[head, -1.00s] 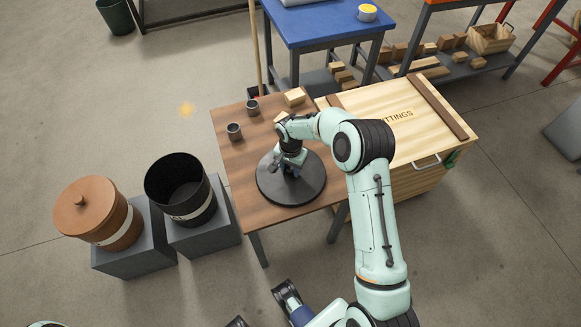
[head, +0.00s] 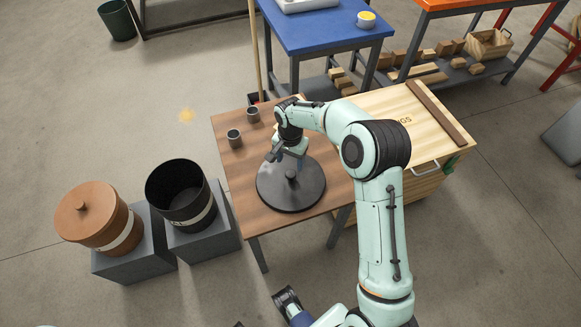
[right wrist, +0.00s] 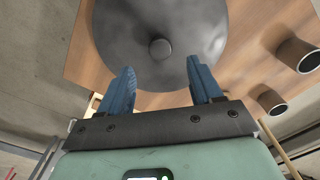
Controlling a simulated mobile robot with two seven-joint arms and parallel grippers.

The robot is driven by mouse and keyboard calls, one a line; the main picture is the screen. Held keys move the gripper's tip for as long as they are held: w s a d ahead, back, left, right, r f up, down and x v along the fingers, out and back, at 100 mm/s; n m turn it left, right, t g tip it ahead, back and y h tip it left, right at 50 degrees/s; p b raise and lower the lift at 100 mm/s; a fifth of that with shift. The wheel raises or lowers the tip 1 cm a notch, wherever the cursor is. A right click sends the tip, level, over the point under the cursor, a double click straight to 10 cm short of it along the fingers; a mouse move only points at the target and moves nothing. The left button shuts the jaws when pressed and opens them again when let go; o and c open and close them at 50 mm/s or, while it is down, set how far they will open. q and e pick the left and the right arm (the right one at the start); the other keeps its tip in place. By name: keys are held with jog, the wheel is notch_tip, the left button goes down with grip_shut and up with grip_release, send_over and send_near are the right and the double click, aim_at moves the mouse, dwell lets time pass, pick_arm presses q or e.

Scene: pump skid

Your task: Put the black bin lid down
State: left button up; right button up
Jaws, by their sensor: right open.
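The black bin lid (head: 305,195) is a round dark disc with a small knob (head: 291,174) at its centre. It lies flat on the brown wooden table (head: 228,165), near the front edge. My right gripper (head: 286,160) is above the far part of the lid, open and empty, apart from the knob. In the right wrist view, the knob (right wrist: 160,49) shows beyond the two spread blue fingers (right wrist: 160,66). The black bin (head: 176,190) stands open on a grey block left of the table.
Two grey cups (head: 234,138) stand at the table's far left. A lidded terracotta-coloured bin (head: 95,220) is left of the black bin. A wooden crate (head: 425,150) adjoins the table on the right. A blue table (head: 315,30) is behind.

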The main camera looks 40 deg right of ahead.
pick_arm(q)
jog(key=shift+s+r, duration=0.1)
jog(key=shift+r, duration=0.05)
pick_arm(e)
jog(key=shift+r, duration=1.6)
